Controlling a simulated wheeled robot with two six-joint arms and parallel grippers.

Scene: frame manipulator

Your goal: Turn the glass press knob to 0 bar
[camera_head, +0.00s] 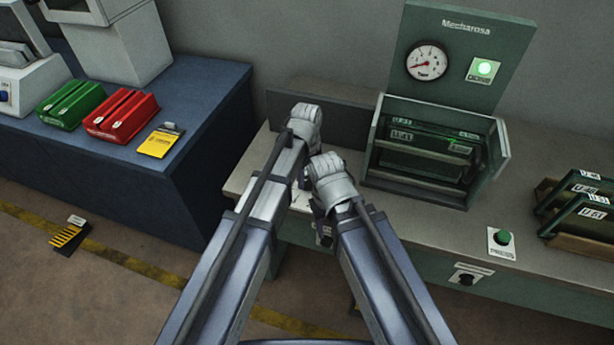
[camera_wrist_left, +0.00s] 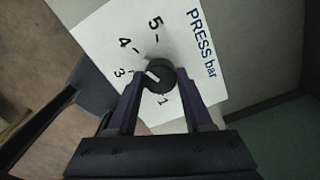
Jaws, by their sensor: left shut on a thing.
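The round black press knob (camera_wrist_left: 165,66) with a white pointer line sits on a white plate (camera_wrist_left: 95,32) marked PRESS bar in the left wrist view. The numbers 5, 4, 3 and 1 show around it. The pointer points left, roughly toward the 3. My left gripper (camera_wrist_left: 160,84) has its fingers on either side of the knob and is shut on it. In the head view, my left gripper (camera_head: 318,207) is at the bench front, mostly covered by my arm links. The glass press (camera_head: 433,150) stands on the bench, with a round gauge (camera_head: 427,61) behind it; its needle points lower left.
A rack (camera_head: 575,243) holds panels at far right. A blue table (camera_head: 130,165) at left carries red and green cases. A lit green lamp (camera_head: 484,68) is above the press.

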